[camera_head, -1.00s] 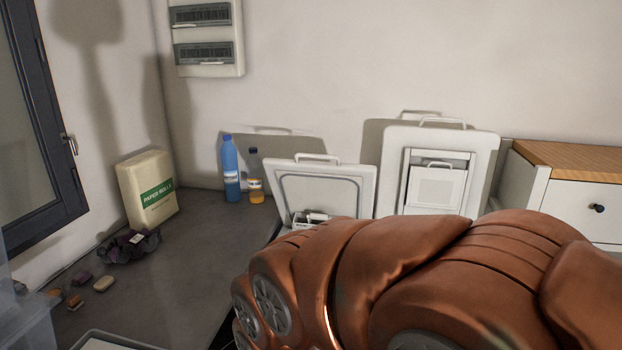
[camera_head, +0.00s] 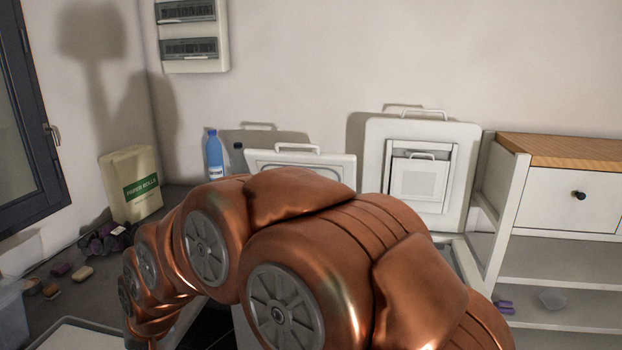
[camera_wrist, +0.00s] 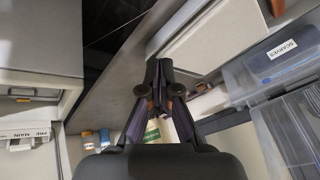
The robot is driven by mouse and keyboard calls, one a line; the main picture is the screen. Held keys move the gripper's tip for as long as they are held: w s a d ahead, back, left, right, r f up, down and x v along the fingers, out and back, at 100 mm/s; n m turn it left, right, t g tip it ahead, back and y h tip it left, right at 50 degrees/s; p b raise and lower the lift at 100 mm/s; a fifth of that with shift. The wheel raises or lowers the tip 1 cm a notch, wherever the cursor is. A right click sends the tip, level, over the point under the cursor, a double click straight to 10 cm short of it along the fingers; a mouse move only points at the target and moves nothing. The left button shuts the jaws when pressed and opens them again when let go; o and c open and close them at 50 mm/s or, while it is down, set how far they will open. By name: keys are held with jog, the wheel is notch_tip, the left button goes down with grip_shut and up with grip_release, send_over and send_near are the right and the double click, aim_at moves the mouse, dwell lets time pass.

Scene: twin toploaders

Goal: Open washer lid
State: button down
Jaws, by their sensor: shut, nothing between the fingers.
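Two white lids with bar handles stand raised against the back wall in the head view. The left lid (camera_head: 347,170) is partly hidden behind my copper arm. The right lid (camera_head: 462,160) stands upright and has a framed inner panel with a smaller handle. I cannot tell which one is the washer's. The machine openings are mostly hidden by my arm. In the wrist view my gripper (camera_wrist: 158,66) is shut and empty, with a white edged panel (camera_wrist: 212,38) just to its right. A white part marked "PRE MAIN" (camera_wrist: 24,133) shows at lower left.
A paper-rolls pack (camera_head: 128,172) and a blue bottle (camera_head: 215,158) stand on the grey counter at left. A shelf unit with a wooden top (camera_head: 570,149) stands at right. In the wrist view, clear boxes, one labelled "SCARVES" (camera_wrist: 283,50), lie right of my gripper.

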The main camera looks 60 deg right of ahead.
jog(key=w+d+r+m+t+h+b, duration=0.1)
jog(key=w+d+m+t+h+b, duration=0.4)
jog(key=w+d, duration=0.85)
jog(key=w+d+r+m+t+h+b, duration=0.1)
jog(key=w+d+m+t, duration=0.15)
jog(key=d, duration=0.35)
jog(key=w+d+r+m+t+h+b, duration=0.1)
jog(key=d+m+b, duration=0.1)
jog(key=d+m, duration=0.35)
jog(key=m+g+h+b, duration=0.4)
jog(key=m+g+h, duration=0.2)
jog(key=m+h, duration=0.85)
send_near(315, 160)
jog(key=shift+n+h, duration=0.55)
jog(key=shift+h, duration=0.2)
jog(key=x, duration=0.4)
jog(key=f+x, duration=0.1)
jog(key=x, duration=0.1)
jog(key=shift+w+d, duration=0.1)
jog(key=shift+d, duration=0.15)
jog(key=shift+w+d+r+p, duration=0.15)
jog(key=shift+w+d+p, duration=0.05)
jog(key=shift+d+p, duration=0.25)
jog(key=shift+w+d+r, duration=0.1)
jog(key=shift+d, duration=0.05)
